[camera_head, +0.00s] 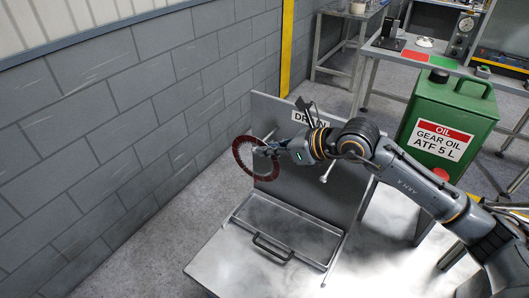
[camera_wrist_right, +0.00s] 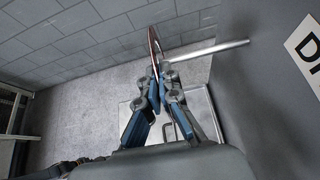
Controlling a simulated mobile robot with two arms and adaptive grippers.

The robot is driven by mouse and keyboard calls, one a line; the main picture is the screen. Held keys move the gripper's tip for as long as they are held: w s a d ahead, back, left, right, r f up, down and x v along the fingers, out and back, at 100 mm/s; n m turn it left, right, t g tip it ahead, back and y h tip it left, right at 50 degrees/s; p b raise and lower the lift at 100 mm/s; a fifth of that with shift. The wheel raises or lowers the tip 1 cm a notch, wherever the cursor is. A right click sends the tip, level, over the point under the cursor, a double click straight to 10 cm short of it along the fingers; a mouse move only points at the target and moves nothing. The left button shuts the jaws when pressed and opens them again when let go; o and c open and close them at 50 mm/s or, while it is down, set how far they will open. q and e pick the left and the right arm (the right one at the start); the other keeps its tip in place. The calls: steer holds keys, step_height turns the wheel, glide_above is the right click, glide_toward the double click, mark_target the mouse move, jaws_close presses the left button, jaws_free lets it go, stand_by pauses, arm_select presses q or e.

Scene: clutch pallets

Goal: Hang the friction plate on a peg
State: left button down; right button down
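The friction plate (camera_head: 239,163) is a thin dark red ring, upright in front of the drain board's left part. In the right wrist view the plate (camera_wrist_right: 154,42) shows nearly edge-on. My right gripper (camera_head: 264,151) is shut on its rim; the fingertips (camera_wrist_right: 160,76) also show in the wrist view. A silver peg (camera_wrist_right: 210,50) sticks out from the board, its free end close to the plate. I cannot tell whether the peg end passes through the ring. A second peg (camera_head: 326,173) is lower right on the board. My left gripper is not in view.
The grey board (camera_head: 262,108) carries a partly hidden drain sign (camera_head: 300,117). Below it is a metal tray (camera_head: 222,262) with a handled lid. A block wall (camera_head: 130,125) stands at left. A green oil can (camera_head: 440,122) stands right, behind my arm.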

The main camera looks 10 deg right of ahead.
steer(key=shift+w+d+f+b, duration=0.35)
steer(key=shift+w+d+b, duration=0.05)
steer(key=shift+w+d, duration=0.2)
steer(key=shift+w+d+f+b, duration=0.3)
steer(key=shift+w+d+b, duration=0.1)
steer(key=shift+w+d, duration=0.15)
steer(key=c, duration=1.4)
jaws_free()
steer(key=shift+c, duration=0.2)
steer(key=shift+s, duration=0.1)
steer(key=v, duration=0.7)
steer(key=shift+b, duration=0.35)
